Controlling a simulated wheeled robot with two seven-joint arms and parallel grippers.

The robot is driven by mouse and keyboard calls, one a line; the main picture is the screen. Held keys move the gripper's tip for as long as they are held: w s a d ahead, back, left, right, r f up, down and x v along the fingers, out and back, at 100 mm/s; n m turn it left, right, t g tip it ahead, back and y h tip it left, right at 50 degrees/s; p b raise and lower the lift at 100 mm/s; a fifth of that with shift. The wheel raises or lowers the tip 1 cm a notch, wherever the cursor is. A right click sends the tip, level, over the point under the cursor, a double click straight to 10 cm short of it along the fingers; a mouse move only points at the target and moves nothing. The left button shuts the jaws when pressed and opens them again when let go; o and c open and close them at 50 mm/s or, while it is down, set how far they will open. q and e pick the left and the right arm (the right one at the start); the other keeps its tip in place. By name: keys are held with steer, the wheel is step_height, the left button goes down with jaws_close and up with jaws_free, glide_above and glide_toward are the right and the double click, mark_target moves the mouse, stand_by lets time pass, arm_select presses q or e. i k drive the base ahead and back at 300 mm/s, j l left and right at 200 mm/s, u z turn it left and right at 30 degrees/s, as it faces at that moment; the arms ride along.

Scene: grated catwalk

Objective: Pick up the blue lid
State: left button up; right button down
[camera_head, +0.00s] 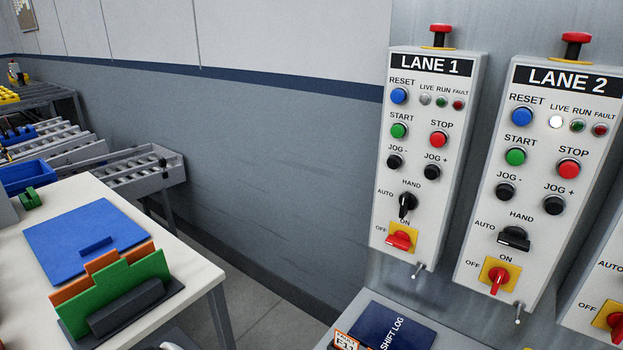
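The blue lid (74,231) lies flat on the white table (190,262) at the lower left. It is a square blue panel with a small raised blue grip bar (96,246) near its front edge. A holder with upright orange and green cards (117,291) stands in front of it and hides part of its near edge. Neither of my grippers can be made out in the head view. A small pale rounded shape shows at the bottom edge; I cannot tell what it is.
A green block (30,198) and a blue bin (27,176) are beyond the lid. A roller conveyor (130,172) stands behind the table. Control boxes, Lane 1 (421,160) and Lane 2 (538,190), are at right, above a dark blue shift log (391,328). Floor shows between.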

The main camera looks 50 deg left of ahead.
mark_target(62, 244)
steer(key=u, duration=5.45)
steer(key=z, duration=2.4)
steer(key=i+l, duration=0.15)
steer(key=i, duration=0.2)
steer(key=i+l, duration=0.2)
steer(key=i, duration=0.1)
